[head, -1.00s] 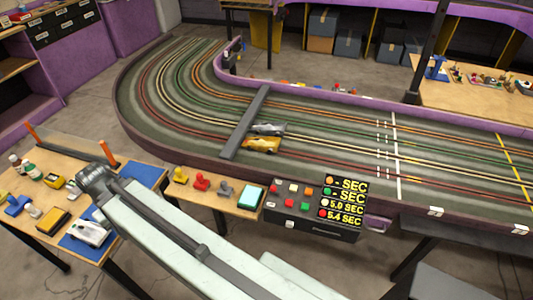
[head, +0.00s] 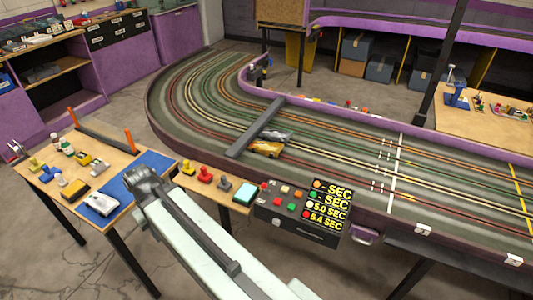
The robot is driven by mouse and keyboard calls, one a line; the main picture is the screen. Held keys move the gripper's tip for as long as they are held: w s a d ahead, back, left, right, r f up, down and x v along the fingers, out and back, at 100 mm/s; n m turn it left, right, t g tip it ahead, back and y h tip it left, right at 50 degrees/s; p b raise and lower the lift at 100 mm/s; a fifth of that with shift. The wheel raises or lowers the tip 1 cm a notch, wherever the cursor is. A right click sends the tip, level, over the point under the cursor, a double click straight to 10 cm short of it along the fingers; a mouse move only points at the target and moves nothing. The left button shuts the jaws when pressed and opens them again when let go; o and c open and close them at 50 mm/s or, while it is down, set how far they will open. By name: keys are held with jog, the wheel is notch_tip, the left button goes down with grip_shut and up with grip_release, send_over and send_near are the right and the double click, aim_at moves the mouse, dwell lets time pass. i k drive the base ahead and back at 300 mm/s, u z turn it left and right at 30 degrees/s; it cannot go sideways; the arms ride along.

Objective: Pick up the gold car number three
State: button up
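The gold car (head: 266,149) sits on the slot track (head: 330,153), just right of a grey bar that crosses the lanes. It is small here, and I cannot read its number. A silver-grey car (head: 276,134) is right behind it on the track, close to it. My arm reaches up from the bottom of the view to a dark joint near the small table, left of and nearer than the gold car. I cannot make out my gripper's fingers in this view.
The grey crossbar (head: 255,127) spans the lanes beside the cars. A timer box (head: 300,215) with lit readouts stands at the track's near edge. The left table (head: 103,217) holds a white car (head: 101,204) on a blue mat and small items. Controllers stand on a narrow shelf.

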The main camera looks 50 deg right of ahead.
aim_at(271, 149)
jog(key=z, duration=0.1)
jog(key=i, duration=0.95)
jog(key=u, duration=0.05)
